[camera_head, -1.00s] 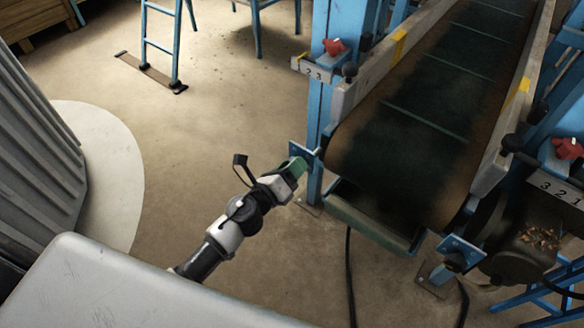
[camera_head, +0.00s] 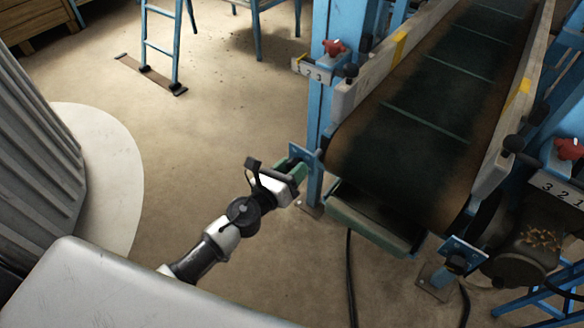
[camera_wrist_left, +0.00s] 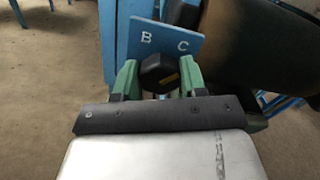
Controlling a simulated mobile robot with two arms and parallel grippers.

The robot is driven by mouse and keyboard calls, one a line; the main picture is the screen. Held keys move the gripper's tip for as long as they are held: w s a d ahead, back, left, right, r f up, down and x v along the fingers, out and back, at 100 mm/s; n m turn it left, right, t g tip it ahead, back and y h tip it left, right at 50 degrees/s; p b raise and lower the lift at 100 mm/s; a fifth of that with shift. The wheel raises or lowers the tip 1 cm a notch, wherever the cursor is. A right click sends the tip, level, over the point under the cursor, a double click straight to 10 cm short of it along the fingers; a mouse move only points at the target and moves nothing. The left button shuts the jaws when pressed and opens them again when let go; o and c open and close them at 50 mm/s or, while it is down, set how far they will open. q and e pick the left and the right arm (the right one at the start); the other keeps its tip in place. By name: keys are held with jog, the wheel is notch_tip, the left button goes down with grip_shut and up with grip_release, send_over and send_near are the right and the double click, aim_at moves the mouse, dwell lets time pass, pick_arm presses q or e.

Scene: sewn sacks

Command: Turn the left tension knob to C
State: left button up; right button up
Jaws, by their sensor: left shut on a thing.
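The left tension knob (camera_wrist_left: 158,70) is a black, many-sided knob with a small yellow mark towards its right side. It sits in front of a blue plate (camera_wrist_left: 187,45) lettered B and C, with C at the right. The plate's edge also shows in the head view (camera_head: 306,160), on the conveyor's near left leg. My left gripper (camera_wrist_left: 160,78) has its green fingers on both sides of the knob, shut on it. In the head view my left gripper (camera_head: 290,175) reaches the plate from below left, and the knob is hidden. My right gripper is out of view.
The conveyor belt (camera_head: 420,110) rises away above the plate. A second blue plate with a dark knob (camera_head: 456,260) is at the belt's right end, near a motor (camera_head: 520,255). A black cable (camera_head: 349,270) hangs to the floor. Open floor lies left of my arm.

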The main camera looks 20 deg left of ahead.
pick_arm(q)
jog(key=shift+f, duration=0.15)
jog(key=o, duration=0.9)
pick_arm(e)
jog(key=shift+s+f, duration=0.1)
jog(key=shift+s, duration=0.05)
pick_arm(q)
jog(key=shift+o, duration=0.2)
jog(key=shift+s, duration=0.1)
jog(key=b+v, duration=0.2)
jog(key=v, duration=0.8)
jog(key=shift+s+a+b, duration=0.2)
jog(key=shift+s+b, duration=0.15)
jog(key=shift+b, duration=0.05)
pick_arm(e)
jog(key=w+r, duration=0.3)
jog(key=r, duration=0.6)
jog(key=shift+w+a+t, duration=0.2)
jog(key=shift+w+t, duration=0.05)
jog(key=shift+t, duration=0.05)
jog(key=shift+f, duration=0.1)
